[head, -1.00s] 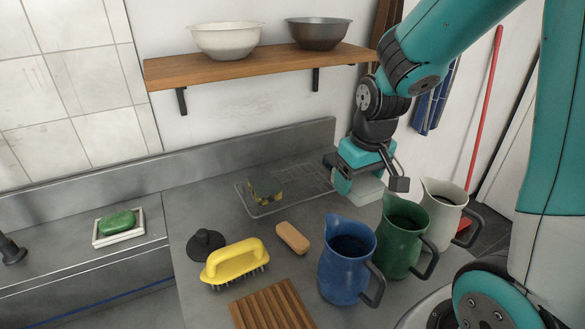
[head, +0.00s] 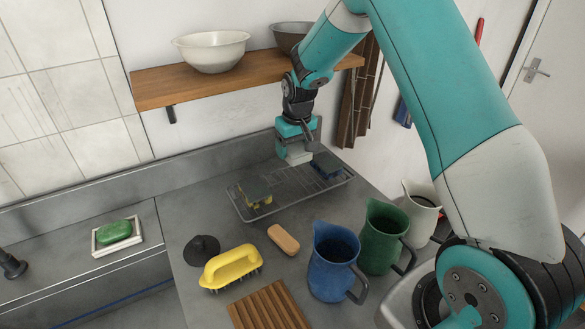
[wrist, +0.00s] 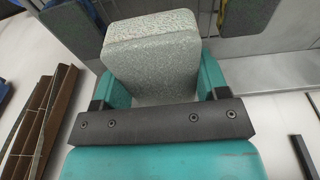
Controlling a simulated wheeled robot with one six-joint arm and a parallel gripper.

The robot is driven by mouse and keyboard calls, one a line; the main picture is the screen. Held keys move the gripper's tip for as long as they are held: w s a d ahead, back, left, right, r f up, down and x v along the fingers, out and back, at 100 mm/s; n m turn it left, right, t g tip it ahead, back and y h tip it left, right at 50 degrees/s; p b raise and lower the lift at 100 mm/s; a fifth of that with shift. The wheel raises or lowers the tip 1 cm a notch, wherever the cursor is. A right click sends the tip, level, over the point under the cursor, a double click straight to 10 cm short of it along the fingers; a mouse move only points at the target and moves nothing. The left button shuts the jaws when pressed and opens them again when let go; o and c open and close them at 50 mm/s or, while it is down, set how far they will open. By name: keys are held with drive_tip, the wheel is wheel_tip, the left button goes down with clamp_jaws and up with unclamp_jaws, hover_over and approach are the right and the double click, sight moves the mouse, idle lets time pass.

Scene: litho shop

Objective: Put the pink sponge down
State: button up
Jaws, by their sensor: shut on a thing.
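My gripper (head: 296,138) is shut on a pale grey, speckled sponge-like block (head: 297,155); no pink shows on it. In the wrist view the block (wrist: 152,55) sits between the teal fingers. In the head view it hangs at the back of the wire rack (head: 240,207), between two sponges. I cannot tell whether it touches the rack. A dark green and yellow sponge (head: 255,193) lies on the rack's left part. A dark blue sponge (head: 326,165) lies at its right end, close to my gripper.
Blue (head: 333,268), green (head: 382,240) and white (head: 420,212) jugs stand in front of the rack. A yellow brush (head: 231,268), a tan bar (head: 283,240) and a slatted board (head: 268,308) lie nearer. A wooden shelf (head: 160,92) with bowls hangs above.

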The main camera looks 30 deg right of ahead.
sight(292, 181)
wheel_tip(292, 181, down, 9)
drive_tip(key=shift+s+f+p, duration=0.1)
drive_tip(key=shift+p, duration=1.15)
drive_tip(key=shift+w+p, duration=0.3)
drive_tip(key=shift+p, duration=0.1)
drive_tip(key=shift+w+f, duration=0.15)
drive_tip(key=shift+f, duration=0.2)
drive_tip(key=shift+f, duration=0.2)
drive_tip(key=o, duration=1)
drive_tip(key=shift+c, duration=0.2)
